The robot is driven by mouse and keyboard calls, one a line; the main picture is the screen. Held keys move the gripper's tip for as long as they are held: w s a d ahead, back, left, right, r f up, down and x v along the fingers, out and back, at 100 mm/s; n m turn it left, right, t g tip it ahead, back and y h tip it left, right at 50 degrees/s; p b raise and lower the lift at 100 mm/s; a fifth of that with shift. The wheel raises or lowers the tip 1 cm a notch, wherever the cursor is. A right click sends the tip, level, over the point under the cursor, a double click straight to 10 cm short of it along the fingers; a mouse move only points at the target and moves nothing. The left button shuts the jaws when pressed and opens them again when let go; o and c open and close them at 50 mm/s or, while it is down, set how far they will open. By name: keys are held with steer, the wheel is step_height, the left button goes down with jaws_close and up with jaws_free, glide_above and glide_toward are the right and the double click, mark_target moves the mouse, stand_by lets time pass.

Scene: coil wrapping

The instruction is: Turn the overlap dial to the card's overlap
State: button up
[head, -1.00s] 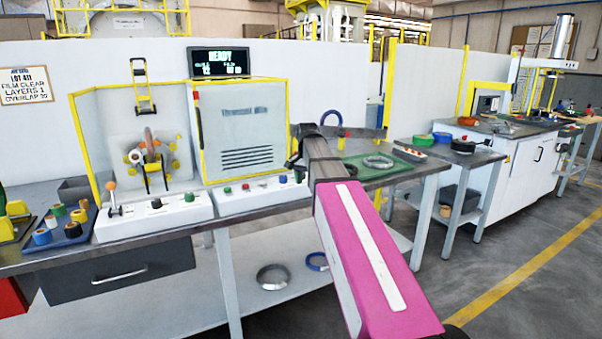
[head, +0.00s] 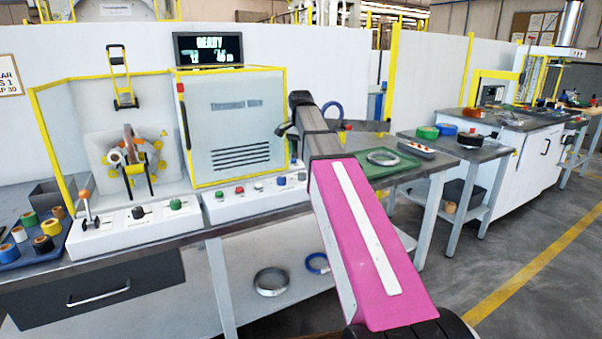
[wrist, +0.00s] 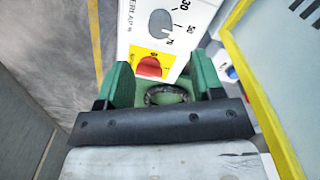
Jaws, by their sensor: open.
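The overlap dial (wrist: 160,22) is a grey round knob on a white panel at the top of the wrist view, labelled "OVERLAP %" with 30, 50 and 70 visible beside it. I cannot tell its setting. My gripper (wrist: 160,72) has two green fingers, open and apart, with nothing held between them. The dial lies beyond the fingertips and appears untouched. In the head view my pink arm hides the far end of the control panel, and I cannot make out the dial there. The card (head: 9,77) is cut off at the left edge; "30" shows on its bottom line.
A red knob on a yellow plate (wrist: 148,67) shows between my fingers, close to the dial. A yellow frame (wrist: 262,90) runs along the right. The display (head: 208,48) reads READY. Button boxes (head: 262,203) line the bench; a green tray (head: 395,172) lies right of my arm.

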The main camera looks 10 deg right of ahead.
mark_target(302, 173)
step_height(302, 173, down, 9)
steer(key=shift+s+f, duration=0.1)
stand_by(0.3)
steer(key=c, duration=0.9)
